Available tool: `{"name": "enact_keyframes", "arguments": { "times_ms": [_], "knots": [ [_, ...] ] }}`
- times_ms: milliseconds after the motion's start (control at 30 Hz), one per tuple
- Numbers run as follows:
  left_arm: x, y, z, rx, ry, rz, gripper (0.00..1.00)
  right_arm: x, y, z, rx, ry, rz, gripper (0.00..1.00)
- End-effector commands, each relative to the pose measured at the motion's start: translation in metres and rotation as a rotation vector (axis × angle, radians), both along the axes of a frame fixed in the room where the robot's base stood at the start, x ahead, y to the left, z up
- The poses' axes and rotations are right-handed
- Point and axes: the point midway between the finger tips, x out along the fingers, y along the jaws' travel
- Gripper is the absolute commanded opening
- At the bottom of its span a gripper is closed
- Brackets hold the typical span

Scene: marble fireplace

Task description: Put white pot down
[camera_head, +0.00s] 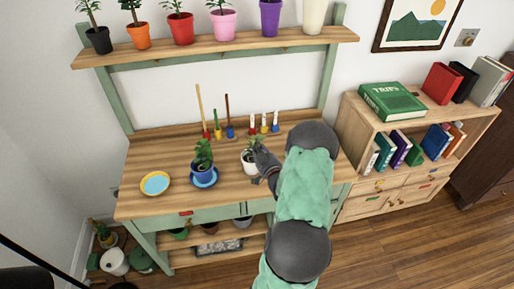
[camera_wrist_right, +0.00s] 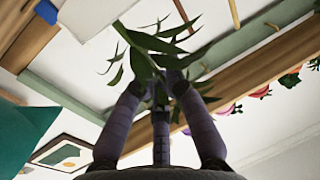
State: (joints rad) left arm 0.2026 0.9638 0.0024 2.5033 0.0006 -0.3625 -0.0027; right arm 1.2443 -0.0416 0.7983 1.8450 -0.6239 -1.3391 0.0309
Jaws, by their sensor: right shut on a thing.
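The white pot (camera_head: 248,164) with a small green plant is at the middle of the wooden potting bench (camera_head: 140,205), in front of the tool racks. My right gripper (camera_head: 262,163) is shut on it from the right side. I cannot tell whether the pot touches the bench top. In the right wrist view, the fingers (camera_wrist_right: 160,95) reach up around green leaves (camera_wrist_right: 145,45), and part of a white surface shows above them. My left gripper is not in view.
A blue pot (camera_head: 203,170) on a blue saucer stands just left of the white pot. A yellow and blue dish (camera_head: 155,183) is further left. Several upright tools stand behind. A shelf (camera_head: 200,48) of colored pots is above; a bookcase (camera_head: 350,105) stands right.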

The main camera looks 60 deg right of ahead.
Motion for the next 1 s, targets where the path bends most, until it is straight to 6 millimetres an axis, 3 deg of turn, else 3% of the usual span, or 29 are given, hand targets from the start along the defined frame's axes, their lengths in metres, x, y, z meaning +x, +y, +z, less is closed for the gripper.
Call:
{"name": "enact_keyframes", "arguments": {
  "times_ms": [133, 167, 200, 233, 667, 1000],
  "knots": [
    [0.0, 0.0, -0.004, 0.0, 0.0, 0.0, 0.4, 0.0, 0.0, -0.003, -0.003, -0.002, 0.0, 0.0],
    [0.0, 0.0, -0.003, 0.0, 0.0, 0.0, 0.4, 0.0, 0.0, -0.003, 0.001, 0.001, 0.0, 0.21],
    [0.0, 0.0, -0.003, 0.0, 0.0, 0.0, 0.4, 0.0, 0.0, -0.003, 0.001, 0.001, 0.0, 0.32],
    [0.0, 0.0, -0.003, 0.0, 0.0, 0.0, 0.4, 0.0, 0.0, -0.003, 0.001, 0.001, 0.0, 0.36],
    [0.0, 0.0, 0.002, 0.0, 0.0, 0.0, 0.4, 0.0, 0.0, 0.002, 0.0, 0.0, 0.0, 0.36],
    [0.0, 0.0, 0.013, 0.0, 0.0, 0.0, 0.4, -0.05, 0.037, 0.001, 0.003, 0.001, -0.005, 0.36]
  ]
}}
